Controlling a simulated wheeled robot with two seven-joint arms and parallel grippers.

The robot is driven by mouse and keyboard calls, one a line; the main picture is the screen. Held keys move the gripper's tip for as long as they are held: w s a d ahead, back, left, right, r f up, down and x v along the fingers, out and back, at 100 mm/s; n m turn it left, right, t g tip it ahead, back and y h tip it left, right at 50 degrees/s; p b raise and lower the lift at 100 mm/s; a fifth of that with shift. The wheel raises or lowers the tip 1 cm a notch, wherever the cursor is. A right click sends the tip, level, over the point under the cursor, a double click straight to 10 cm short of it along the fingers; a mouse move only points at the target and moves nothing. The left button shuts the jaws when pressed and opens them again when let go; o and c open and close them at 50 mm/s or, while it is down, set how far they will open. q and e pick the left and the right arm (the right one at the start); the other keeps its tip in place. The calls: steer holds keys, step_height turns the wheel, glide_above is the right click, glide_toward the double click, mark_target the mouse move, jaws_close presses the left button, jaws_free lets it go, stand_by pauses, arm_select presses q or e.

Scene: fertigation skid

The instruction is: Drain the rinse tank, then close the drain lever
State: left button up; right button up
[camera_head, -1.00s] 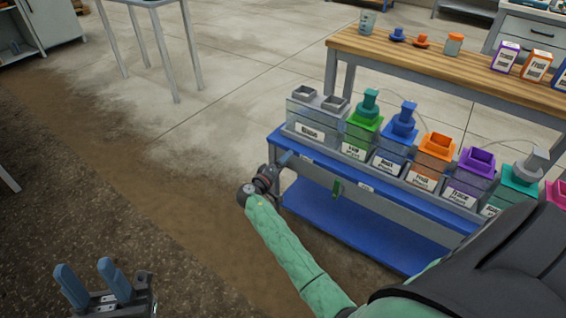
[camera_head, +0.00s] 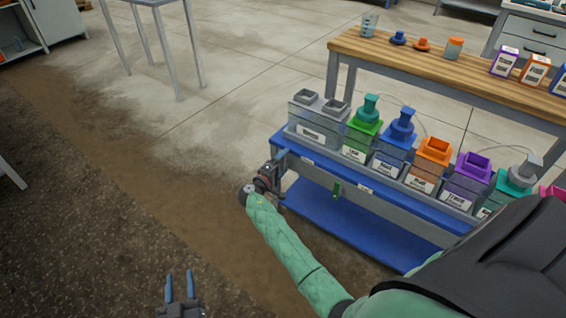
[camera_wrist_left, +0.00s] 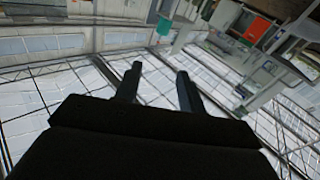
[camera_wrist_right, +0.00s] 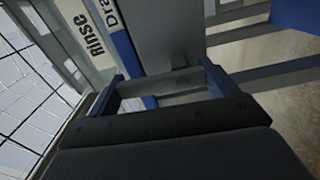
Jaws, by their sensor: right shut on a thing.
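The rinse tank (camera_head: 310,118) is the grey, clear-walled tank at the left end of the blue skid, with two square openings on top. Its level cannot be read. My right gripper (camera_head: 278,160) is at the skid's left end, below that tank. In the right wrist view its fingers (camera_wrist_right: 165,82) are on either side of a grey piece (camera_wrist_right: 165,86), apparently the drain lever, and shut on it. Labels reading "Rinse" (camera_wrist_right: 93,45) and "Dra…" (camera_wrist_right: 110,14) show beside it. My left gripper (camera_head: 180,287) is open and empty, low over the dark floor.
Tanks with green, blue, orange and purple tops line the skid to the right. A green tag-like piece (camera_head: 337,189) hangs on the skid's front. A wooden bench (camera_head: 440,66) with bottles stands behind. The floor left of the skid is clear.

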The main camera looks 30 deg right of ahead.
arm_select(q)
step_height(320, 180, down, 7)
steer(key=s+g, duration=0.1)
steer(key=g, duration=0.1)
steer(key=shift+s+y, duration=0.3)
arm_select(e)
steer(key=shift+w+a+r+n, duration=0.1)
steer(key=shift+w+a+n, duration=0.05)
steer(key=shift+n, duration=0.25)
arm_select(q)
steer(key=shift+f, duration=0.1)
arm_select(e)
steer(key=o, duration=1.2)
steer(key=shift+o, duration=0.2)
steer(key=shift+s+a, duration=0.25)
steer(key=shift+a, duration=0.3)
arm_select(q)
steer(key=shift+s+f+g+p, duration=0.15)
steer(key=shift+s+f+g, duration=0.15)
steer(key=shift+f, duration=0.2)
steer(key=shift+s+f+g+p, duration=0.15)
steer(key=shift+f+g, duration=0.15)
steer(key=shift+f, duration=0.15)
arm_select(e)
steer(key=v, duration=0.6)
steer(key=shift+a, duration=0.25)
